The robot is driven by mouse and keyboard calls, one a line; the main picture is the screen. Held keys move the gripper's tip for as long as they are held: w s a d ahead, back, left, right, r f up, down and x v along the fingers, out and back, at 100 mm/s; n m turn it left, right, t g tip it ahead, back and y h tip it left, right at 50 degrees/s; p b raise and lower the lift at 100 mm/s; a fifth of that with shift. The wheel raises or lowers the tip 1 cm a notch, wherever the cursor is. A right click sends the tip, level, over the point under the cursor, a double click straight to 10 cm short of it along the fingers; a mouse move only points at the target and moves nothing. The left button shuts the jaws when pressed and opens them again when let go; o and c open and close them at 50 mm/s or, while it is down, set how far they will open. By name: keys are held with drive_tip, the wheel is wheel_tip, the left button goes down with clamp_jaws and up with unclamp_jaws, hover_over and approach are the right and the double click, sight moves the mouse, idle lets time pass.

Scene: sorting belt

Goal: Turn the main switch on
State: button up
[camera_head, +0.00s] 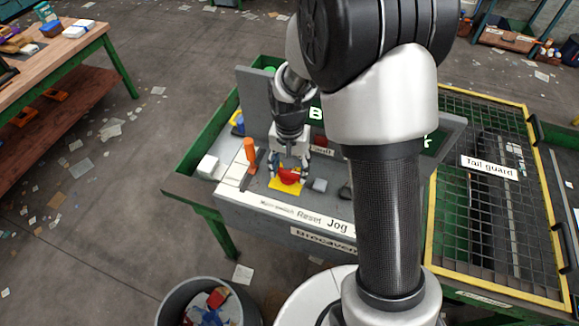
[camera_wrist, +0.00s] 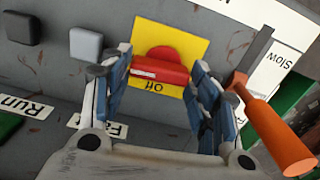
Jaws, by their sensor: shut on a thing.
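The main switch is a red rotary handle (camera_head: 290,175) on a yellow plate (camera_head: 275,184) on the grey control panel. In the wrist view the red handle (camera_wrist: 158,70) lies roughly level across the yellow plate (camera_wrist: 196,32), with the word "Off" upside down beside it. My gripper (camera_wrist: 160,76) has one blue-padded finger at each end of the handle and is shut on it. In the head view my gripper (camera_head: 289,170) comes down over the switch from above. The plate is partly hidden by the fingers.
An orange-handled lever (camera_head: 251,152) stands close left of the switch; its grip (camera_wrist: 280,140) is near my right finger in the wrist view. A grey button (camera_head: 319,185) and a black button (camera_wrist: 17,28) sit on the other side. The yellow-framed tail guard (camera_head: 490,168) is at the right.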

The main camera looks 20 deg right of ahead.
sight(289, 171)
drive_tip(key=shift+m, duration=0.5)
drive_tip(key=o, duration=1.1)
drive_tip(key=shift+c, duration=0.2)
drive_tip(key=shift+r, duration=0.1)
wheel_tip(289, 171, up, 12)
idle(0.3)
